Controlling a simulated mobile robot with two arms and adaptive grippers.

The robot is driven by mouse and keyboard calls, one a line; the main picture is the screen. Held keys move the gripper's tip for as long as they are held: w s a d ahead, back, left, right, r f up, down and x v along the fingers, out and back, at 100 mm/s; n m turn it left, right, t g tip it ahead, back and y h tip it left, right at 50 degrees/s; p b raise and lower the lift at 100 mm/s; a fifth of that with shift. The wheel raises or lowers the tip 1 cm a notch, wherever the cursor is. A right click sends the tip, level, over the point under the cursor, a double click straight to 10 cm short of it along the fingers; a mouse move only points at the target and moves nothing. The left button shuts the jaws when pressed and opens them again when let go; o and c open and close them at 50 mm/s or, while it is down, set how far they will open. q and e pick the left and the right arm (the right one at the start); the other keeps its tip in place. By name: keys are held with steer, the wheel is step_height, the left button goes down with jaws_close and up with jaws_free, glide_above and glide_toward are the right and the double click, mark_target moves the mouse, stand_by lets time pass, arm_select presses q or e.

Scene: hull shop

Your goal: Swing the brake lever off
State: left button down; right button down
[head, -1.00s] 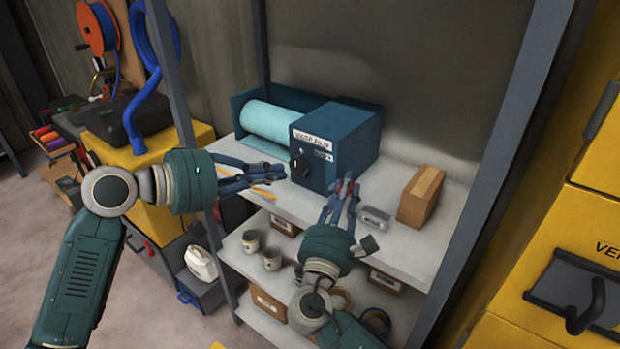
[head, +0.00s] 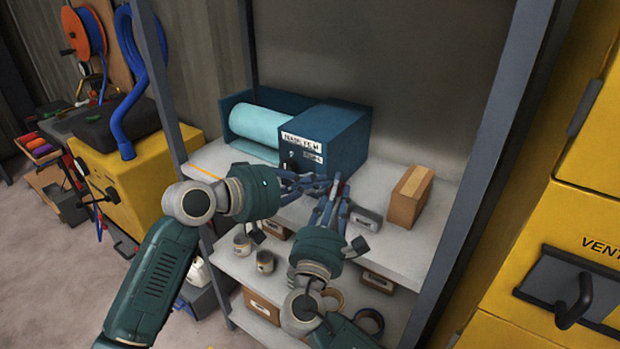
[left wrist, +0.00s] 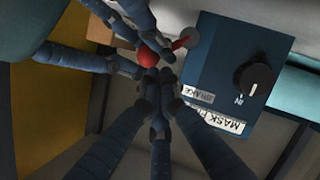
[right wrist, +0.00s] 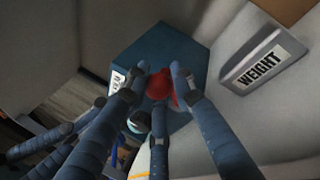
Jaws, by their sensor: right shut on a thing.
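The brake lever has a red knob (left wrist: 148,56) and a red arm on the side of the blue mask film box (head: 338,138). A "BRAKE" label (left wrist: 199,95) sits beside it. My right gripper (right wrist: 158,82) is shut on the red knob, which shows between its fingers in the right wrist view. My left gripper (left wrist: 158,76) has its fingers drawn together, tips close to the red knob and to the right gripper's fingers. It holds nothing that I can see. In the head view, the grippers' fingers hide most of the lever.
A black knob (left wrist: 255,79) marked "IN" is on the box's front. A pale turquoise roll (head: 258,124) lies left of it. A grey "WEIGHT" block (right wrist: 258,62) and a brown box (head: 409,196) stand to the right on the shelf (head: 395,240). Uprights flank the shelves.

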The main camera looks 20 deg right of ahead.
arm_select(q)
steer(key=shift+d+f, duration=0.1)
arm_select(e)
steer(key=shift+a+f, duration=0.25)
steer(key=shift+a, duration=0.05)
arm_select(q)
steer(key=shift+s+d+f, duration=0.25)
steer(key=shift+s+d, duration=0.05)
steer(key=shift+s, duration=0.05)
arm_select(e)
steer(key=shift+a, duration=0.1)
steer(key=c, duration=1.5)
jaws_free()
steer(key=shift+w+r, duration=0.1)
arm_select(q)
steer(key=shift+a, duration=0.1)
steer(key=shift+w, duration=0.15)
arm_select(e)
steer(key=shift+r, duration=0.1)
